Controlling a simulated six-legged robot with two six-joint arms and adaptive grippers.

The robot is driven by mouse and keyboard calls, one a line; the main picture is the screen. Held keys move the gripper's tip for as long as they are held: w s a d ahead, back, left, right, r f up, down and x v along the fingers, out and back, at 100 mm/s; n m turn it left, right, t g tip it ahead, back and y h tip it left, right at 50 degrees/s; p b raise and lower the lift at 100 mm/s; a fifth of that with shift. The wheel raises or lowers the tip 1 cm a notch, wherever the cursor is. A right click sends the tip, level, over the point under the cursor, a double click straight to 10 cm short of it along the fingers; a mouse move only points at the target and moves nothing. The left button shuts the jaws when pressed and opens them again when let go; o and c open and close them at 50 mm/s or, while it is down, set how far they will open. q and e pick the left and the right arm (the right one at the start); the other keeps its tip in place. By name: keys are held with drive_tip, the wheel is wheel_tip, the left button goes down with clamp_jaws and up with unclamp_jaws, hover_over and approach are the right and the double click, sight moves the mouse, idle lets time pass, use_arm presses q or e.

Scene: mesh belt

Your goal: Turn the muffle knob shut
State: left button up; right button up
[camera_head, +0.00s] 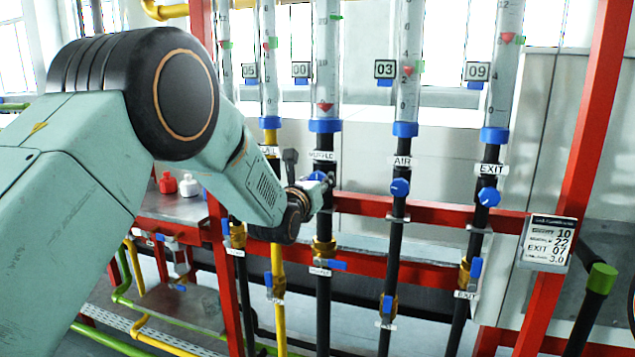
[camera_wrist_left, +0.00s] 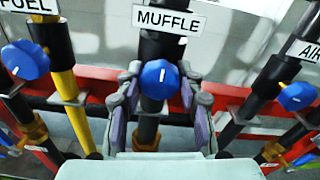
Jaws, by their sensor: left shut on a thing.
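The blue muffle knob (camera_wrist_left: 160,80) sits on the black pipe below the MUFFLE label (camera_wrist_left: 168,19) in the left wrist view. Its white mark stands nearly upright. My left gripper (camera_wrist_left: 159,88) has one finger on each side of the knob and is shut on it. In the head view my left gripper (camera_head: 322,188) reaches the same pipe from the left, and only a bit of the blue knob (camera_head: 316,176) shows behind it. My right gripper is in neither view.
The fuel knob (camera_wrist_left: 25,60) is left of my gripper and the air knob (camera_wrist_left: 297,96) right. The exit knob (camera_head: 489,197) is farther right. A red rail (camera_head: 445,212) crosses behind the pipes. Blue-handled valves sit lower. A sign (camera_head: 548,242) hangs on the right red post.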

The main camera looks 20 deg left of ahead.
use_arm(q)
drive_tip(key=o, duration=1.2)
drive_tip(key=shift+s, duration=0.1)
drive_tip(key=s, duration=1.1)
drive_tip(key=shift+s+a, duration=0.2)
drive_tip(key=shift+s, duration=0.2)
